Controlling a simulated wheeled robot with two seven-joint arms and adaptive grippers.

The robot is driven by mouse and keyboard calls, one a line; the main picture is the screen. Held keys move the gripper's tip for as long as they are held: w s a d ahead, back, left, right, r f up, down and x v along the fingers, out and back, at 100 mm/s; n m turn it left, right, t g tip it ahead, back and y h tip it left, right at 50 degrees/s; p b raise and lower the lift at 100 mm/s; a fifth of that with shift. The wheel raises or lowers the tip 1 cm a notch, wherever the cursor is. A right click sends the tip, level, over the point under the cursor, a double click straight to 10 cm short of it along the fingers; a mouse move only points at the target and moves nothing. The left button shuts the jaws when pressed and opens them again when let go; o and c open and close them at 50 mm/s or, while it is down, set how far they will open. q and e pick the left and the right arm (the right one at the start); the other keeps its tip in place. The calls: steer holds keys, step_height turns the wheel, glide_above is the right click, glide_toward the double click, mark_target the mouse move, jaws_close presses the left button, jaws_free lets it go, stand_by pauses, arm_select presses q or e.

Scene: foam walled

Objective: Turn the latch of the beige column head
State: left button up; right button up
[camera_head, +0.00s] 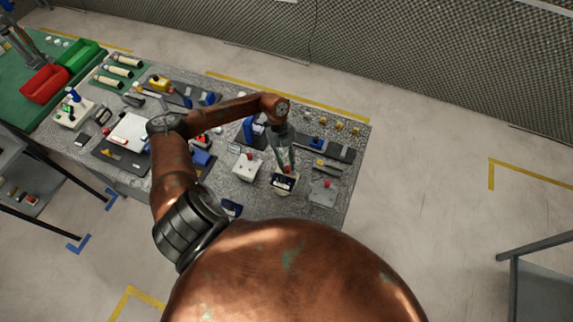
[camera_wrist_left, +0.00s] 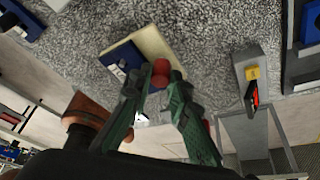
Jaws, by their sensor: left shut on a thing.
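The beige column head (camera_head: 275,189) is a small block with a dark blue front on the grey speckled table. In the left wrist view its beige top (camera_wrist_left: 152,42) and its blue face (camera_wrist_left: 113,57) show, with a red knob (camera_wrist_left: 160,67) at its near edge. My left gripper (camera_head: 286,167) reaches down to it from above. In the left wrist view the green fingers (camera_wrist_left: 163,80) are shut on the red knob, one on each side. The fingers hide part of the knob and of the front. My right gripper is in neither view.
A white box with a red button (camera_head: 247,166) stands to the left, and a grey box with a red button (camera_head: 324,192) to the right. A dark rail (camera_head: 328,147) lies behind. Red (camera_head: 44,84) and green (camera_head: 82,55) bins stand far left.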

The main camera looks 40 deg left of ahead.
arm_select(q)
jaws_close()
steer(key=m+g+b, duration=0.1)
steer(key=m+b, duration=0.2)
steer(key=shift+w+f+m+y, duration=0.1)
steer(key=shift+m+y, duration=0.3)
steer(key=m+b, duration=0.1)
steer(key=m, duration=0.1)
steer(key=m+g+y+b, duration=0.1)
steer(key=m+b, duration=0.1)
steer(key=shift+w+d+m+y, duration=0.1)
steer(key=shift+d+m+y, duration=0.05)
steer(key=shift+m+y, duration=0.15)
steer(key=m+y+b, duration=0.1)
steer(key=m, duration=0.1)
steer(key=m+b, duration=0.1)
steer(key=m, duration=0.1)
steer(key=shift+d+m+g+y, duration=0.15)
steer(key=shift+m+g+y, duration=0.15)
steer(key=shift+y, duration=0.1)
steer(key=m+y+b, duration=0.1)
steer(key=m, duration=0.1)
steer(key=m+b, duration=0.1)
steer(key=m, duration=0.1)
steer(key=shift+d+m+y, duration=0.1)
steer(key=shift+m+y, duration=0.3)
steer(key=shift+b, duration=0.3)
